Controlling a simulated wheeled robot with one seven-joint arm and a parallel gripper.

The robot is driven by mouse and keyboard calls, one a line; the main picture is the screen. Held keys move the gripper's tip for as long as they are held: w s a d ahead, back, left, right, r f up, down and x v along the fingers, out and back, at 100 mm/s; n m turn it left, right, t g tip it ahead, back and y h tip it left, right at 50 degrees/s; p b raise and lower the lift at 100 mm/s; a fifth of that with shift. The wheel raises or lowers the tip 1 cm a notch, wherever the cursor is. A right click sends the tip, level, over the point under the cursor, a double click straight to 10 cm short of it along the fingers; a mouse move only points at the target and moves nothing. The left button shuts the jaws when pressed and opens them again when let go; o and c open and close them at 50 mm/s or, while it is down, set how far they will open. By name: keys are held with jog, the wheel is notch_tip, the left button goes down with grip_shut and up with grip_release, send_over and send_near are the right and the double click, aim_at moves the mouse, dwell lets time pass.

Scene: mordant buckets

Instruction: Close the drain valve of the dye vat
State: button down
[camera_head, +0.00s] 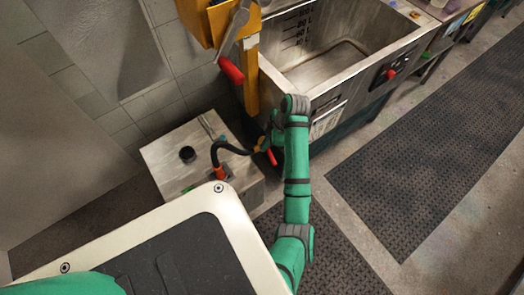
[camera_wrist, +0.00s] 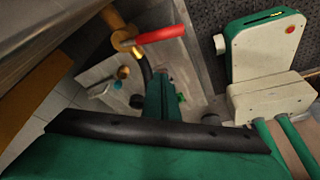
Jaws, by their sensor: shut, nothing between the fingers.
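The drain valve (camera_head: 260,145) is a brass fitting low at the near left corner of the steel dye vat (camera_head: 345,75). Its red lever (camera_head: 271,156) shows just left of my arm. In the wrist view the brass valve body (camera_wrist: 122,38) is at upper left, and its red lever (camera_wrist: 162,35) sticks out sideways to the right. A black hose (camera_head: 232,150) runs from the valve. My gripper (camera_wrist: 160,75) appears shut and empty in the wrist view, below the lever in the picture and apart from it. In the head view my arm mostly hides it.
A metal box (camera_head: 165,160) stands on the floor left of the vat, with an orange hose fitting (camera_head: 219,173). A yellow post (camera_head: 250,75) and a red-gripped handle (camera_head: 230,70) rise beside the vat. Dark floor mats (camera_head: 440,150) lie clear at right.

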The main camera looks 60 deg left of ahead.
aim_at(269, 152)
jog(key=s+a+n+t+h, duration=0.25)
jog(key=s+n+t, duration=0.25)
jog(key=s+t, duration=0.65)
jog(key=w+d+r+x, duration=0.1)
jog(key=d+x, duration=0.1)
jog(key=x, duration=1.1)
jog(key=shift+w, duration=0.3)
jog(key=shift+h, duration=0.25)
jog(key=shift+a+f, duration=0.1)
